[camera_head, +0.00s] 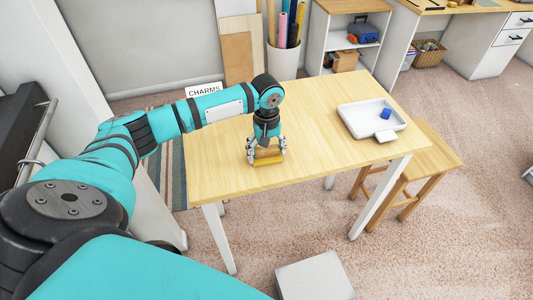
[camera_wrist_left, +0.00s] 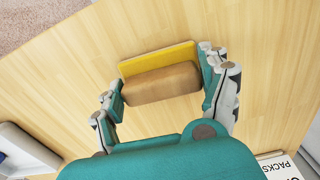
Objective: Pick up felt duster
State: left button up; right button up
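The felt duster (camera_head: 269,154) is a light brown block with a yellow felt layer. It is at the near edge of the wooden table in the head view and in the middle of the left wrist view (camera_wrist_left: 160,82). My left gripper (camera_head: 267,154) points down over it. In the left wrist view the gripper's fingers (camera_wrist_left: 162,84) stand at both ends of the duster, very close to it. I cannot tell whether they press on it. My right gripper is not in view.
The wooden table (camera_head: 315,120) is mostly clear. A white tray (camera_head: 356,125) with a blue cube (camera_head: 386,113) stands at its right. A wooden stool (camera_head: 440,160) is beside the table.

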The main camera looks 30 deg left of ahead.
pick_arm(q)
jog(key=c, duration=0.6)
jog(key=shift+r, duration=0.1)
